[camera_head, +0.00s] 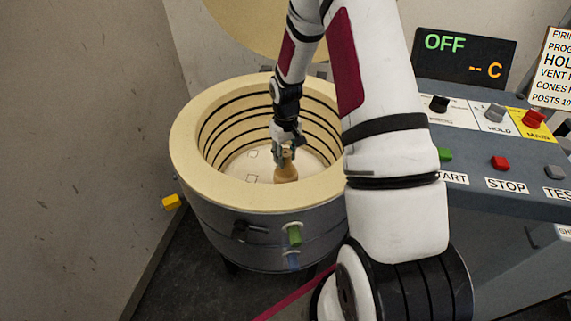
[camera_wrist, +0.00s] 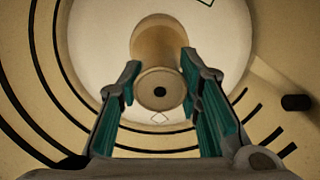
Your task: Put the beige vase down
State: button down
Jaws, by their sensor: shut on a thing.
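The beige vase (camera_head: 286,173) is inside the round kiln (camera_head: 190,158), low over the pale kiln floor (camera_head: 233,165). My gripper (camera_head: 286,152) reaches down into the kiln from above and is shut on the upper part of the vase. In the wrist view the vase (camera_wrist: 160,90) shows from above with its dark round mouth between the two teal-padded fingers of my gripper (camera_wrist: 160,88). I cannot tell whether its base touches the floor. Square outlines are marked on the floor, one to the vase's left in the head view.
The kiln's ringed inner wall (camera_wrist: 75,60) surrounds my gripper, and a dark peg (camera_wrist: 296,103) sticks out of it at the right. A control panel (camera_head: 480,135) reading OFF stands right of the kiln. The kiln floor left of the vase is clear.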

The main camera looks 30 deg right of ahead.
aim_at(286, 172)
jog(key=shift+f, duration=1.8)
jog(key=c, duration=1.2)
grip_release()
jog(key=shift+o, duration=0.2)
